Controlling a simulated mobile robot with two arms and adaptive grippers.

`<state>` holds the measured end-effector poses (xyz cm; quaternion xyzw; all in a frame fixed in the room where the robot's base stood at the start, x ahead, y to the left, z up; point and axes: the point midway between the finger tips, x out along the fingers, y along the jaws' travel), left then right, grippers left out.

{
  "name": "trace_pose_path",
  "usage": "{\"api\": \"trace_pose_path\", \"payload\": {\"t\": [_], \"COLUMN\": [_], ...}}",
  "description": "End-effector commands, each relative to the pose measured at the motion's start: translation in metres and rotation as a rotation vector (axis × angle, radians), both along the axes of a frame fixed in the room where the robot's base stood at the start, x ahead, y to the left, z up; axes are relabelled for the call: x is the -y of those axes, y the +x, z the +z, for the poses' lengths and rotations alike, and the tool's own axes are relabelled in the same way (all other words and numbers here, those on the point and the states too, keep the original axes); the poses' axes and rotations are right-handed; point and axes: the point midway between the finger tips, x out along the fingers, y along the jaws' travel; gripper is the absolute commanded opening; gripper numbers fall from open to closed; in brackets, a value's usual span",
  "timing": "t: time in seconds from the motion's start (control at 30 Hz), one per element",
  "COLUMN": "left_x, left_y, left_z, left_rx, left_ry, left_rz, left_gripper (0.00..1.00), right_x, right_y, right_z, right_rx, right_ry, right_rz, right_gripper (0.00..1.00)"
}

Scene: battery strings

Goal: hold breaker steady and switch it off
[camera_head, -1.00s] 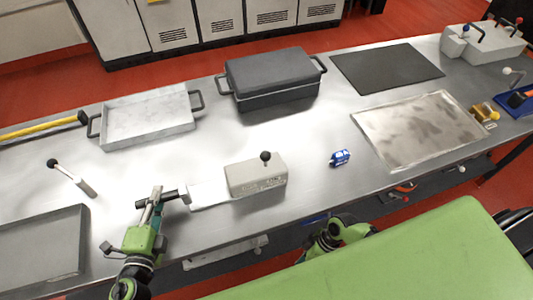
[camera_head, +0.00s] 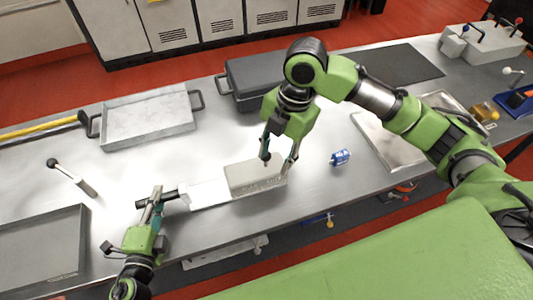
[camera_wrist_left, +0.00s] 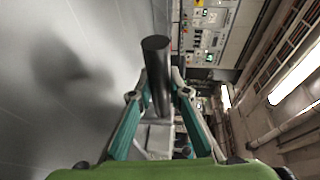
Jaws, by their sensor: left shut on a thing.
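The breaker is a beige box (camera_head: 250,178) near the front middle of the bench, with a pale plate and a dark handle bar (camera_head: 171,197) on its left. My left gripper (camera_head: 156,198) is shut on the handle bar; the left wrist view shows the dark round bar (camera_wrist_left: 157,75) between its fingers. My right gripper (camera_head: 276,166) is over the breaker's right part, pointing down. Its fingers are spread apart, one over the box top and one by the right end. The lever's dark knob is near the left fingertip and hard to make out.
A blue object (camera_head: 341,157) lies right of the breaker. A grey tray (camera_head: 150,135) and a dark lidded box (camera_head: 240,75) stand behind. A loose lever (camera_head: 72,177) and a dark tray (camera_head: 45,245) lie to the left. My right arm covers part of a flat plate (camera_head: 372,127).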

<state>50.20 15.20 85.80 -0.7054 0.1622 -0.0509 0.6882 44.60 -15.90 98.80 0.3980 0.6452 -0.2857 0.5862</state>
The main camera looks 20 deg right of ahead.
Motion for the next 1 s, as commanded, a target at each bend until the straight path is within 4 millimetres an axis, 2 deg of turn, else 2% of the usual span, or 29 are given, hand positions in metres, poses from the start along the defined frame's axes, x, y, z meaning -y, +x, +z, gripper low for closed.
{"api": "trace_pose_path", "payload": {"t": [0.03,0.13,0.23,0.33,0.47,0.8,1.0], "left_x": [0.001,0.001,0.001,0.001,0.001,0.001,0.001], "left_y": [-0.005,-0.005,-0.005,-0.005,-0.005,-0.005,-0.005], "left_z": [-0.010,-0.010,-0.010,-0.010,-0.010,-0.010,-0.010], "left_rx": [-0.017,-0.017,-0.017,-0.017,-0.017,-0.017,-0.017], "left_ry": [0.004,0.004,0.004,0.004,0.004,0.004,0.004], "left_rz": [-0.002,-0.002,-0.002,-0.002,-0.002,-0.002,-0.002], "left_gripper": [0.00,0.00,0.00,0.00,0.00,0.00,0.00], "right_x": [0.002,0.005,0.008,0.008,0.007,-0.001,-0.003], "right_y": [0.011,0.025,0.032,0.035,0.037,0.048,0.053], "right_z": [0.015,0.035,0.047,0.048,0.033,-0.033,-0.058], "right_rx": [0.048,0.111,0.147,0.160,0.158,0.158,0.160], "right_ry": [-0.020,-0.050,-0.068,-0.076,-0.076,-0.075,-0.075], "right_rz": [0.006,0.012,0.015,0.014,0.013,0.014,0.012], "right_gripper": [0.38,0.38,0.38,0.38,0.38,0.38,0.38]}}
